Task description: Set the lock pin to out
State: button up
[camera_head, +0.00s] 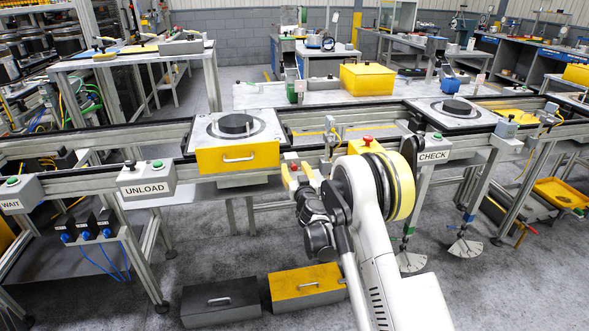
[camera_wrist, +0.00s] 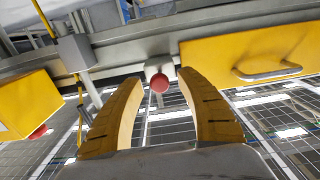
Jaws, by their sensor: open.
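The lock pin shows as a red round knob (camera_wrist: 159,84) on a small pale block (camera_wrist: 158,66) at the conveyor rail in the wrist view. In the head view a red spot near my fingers (camera_head: 293,166) appears to be the same knob, partly hidden. My gripper (camera_head: 299,172) is open, with two yellow fingers. In the wrist view its fingertips (camera_wrist: 159,77) lie on either side of the knob, with gaps on both sides. I cannot tell how deep the knob lies between them, or whether the pin is in or out.
A yellow-fronted pallet (camera_head: 237,158) with a handle and a black disc stands beside the knob. A yellow box with a red button (camera_head: 367,141) sits close behind my arm. UNLOAD (camera_head: 147,185) and CHECK (camera_head: 431,149) boxes stand along the rail. Two bins lie on the floor.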

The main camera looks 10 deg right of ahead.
jog(key=s, duration=1.2)
jog(key=s+d+r+m+g+h, duration=0.1)
jog(key=s+d+r+g+h, duration=0.15)
jog(key=s+r, duration=0.45)
jog(key=s+d+r+m+g+h, duration=0.1)
jog(key=s+d+r+g, duration=0.2)
jog(key=s+r, duration=0.35)
jog(key=s+a+f+n+g+y, duration=0.1)
jog(key=s+a+f+g, duration=0.1)
jog(key=s, duration=1.1)
jog(key=s+a+f+n+g+y, duration=0.1)
jog(key=s+a+g+y, duration=0.1)
jog(key=s, duration=1.1)
jog(key=shift+s+a+f+g, duration=0.35)
jog(key=shift+s+a+g, duration=0.05)
jog(key=shift+a+g, duration=0.35)
jog(key=shift+y, duration=0.25)
